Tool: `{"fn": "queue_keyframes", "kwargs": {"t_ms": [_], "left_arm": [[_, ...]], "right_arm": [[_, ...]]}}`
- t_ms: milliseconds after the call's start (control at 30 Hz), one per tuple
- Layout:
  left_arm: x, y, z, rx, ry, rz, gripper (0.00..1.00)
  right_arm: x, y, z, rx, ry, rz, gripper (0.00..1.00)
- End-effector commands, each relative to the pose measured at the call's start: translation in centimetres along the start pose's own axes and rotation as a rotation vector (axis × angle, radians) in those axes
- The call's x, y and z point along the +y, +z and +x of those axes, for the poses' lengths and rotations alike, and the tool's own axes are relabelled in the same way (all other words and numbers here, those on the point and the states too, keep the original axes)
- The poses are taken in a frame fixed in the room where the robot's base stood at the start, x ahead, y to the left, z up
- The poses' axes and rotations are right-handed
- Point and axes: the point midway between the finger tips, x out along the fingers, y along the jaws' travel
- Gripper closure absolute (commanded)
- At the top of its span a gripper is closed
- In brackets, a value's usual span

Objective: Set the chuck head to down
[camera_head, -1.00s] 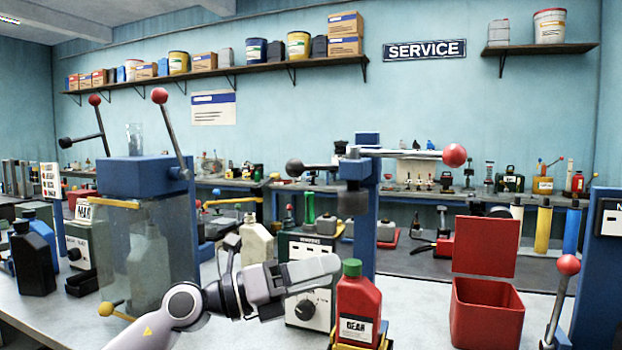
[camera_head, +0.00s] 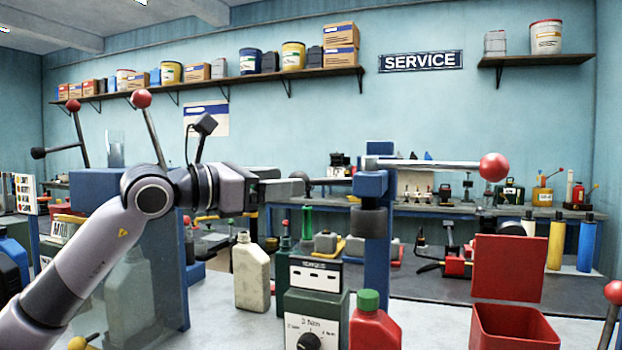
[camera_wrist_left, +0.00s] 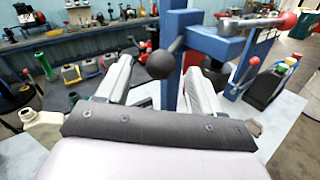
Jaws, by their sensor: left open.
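The chuck head (camera_head: 369,220) is a dark grey cylinder under the blue arm of a blue press post (camera_head: 378,262) in the head view. A bar through its top ends in a red ball (camera_head: 494,167) at the right, lying about level. A short lever with a black ball (camera_wrist_left: 162,64) sticks out to the left. My left gripper (camera_head: 300,187) is open beside the press. In the left wrist view the black ball shows between and just beyond the two fingers, not gripped. The dark cylinder shows behind the right finger. My right gripper is out of view.
A green-grey dial box (camera_head: 318,310), a red bottle with green cap (camera_head: 375,325) and an open red bin (camera_head: 512,330) stand below and right of the press. A beige jug (camera_head: 251,272) stands left. A clear-fronted blue stand (camera_head: 150,290) is behind my arm.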

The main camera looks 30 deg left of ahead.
Motion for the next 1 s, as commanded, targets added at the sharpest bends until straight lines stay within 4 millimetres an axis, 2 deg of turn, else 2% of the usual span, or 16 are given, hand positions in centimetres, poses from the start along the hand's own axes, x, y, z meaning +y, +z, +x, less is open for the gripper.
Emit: {"fn": "queue_keyframes", "kwargs": {"t_ms": [200, 400, 567, 800, 967, 1000], "left_arm": [[-0.1, 0.3, 3.2, -0.001, -0.005, -0.005, 0.33], [-0.1, 0.2, 5.5, 0.000, -0.004, -0.004, 0.33], [-0.1, 0.0, 6.2, 0.001, -0.003, -0.002, 0.33], [-0.1, -0.1, 6.2, 0.001, -0.003, -0.002, 0.33], [-0.1, -0.1, 6.2, 0.000, -0.002, -0.002, 0.86], [-0.1, 0.0, 6.2, 0.000, -0.002, -0.001, 0.99]], "right_arm": [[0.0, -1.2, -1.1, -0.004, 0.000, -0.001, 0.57], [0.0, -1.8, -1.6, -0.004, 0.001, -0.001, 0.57], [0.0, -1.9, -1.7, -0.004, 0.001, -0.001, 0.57], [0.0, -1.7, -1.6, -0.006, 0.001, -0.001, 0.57], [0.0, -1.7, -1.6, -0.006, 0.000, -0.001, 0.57], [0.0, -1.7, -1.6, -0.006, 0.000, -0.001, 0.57]]}}
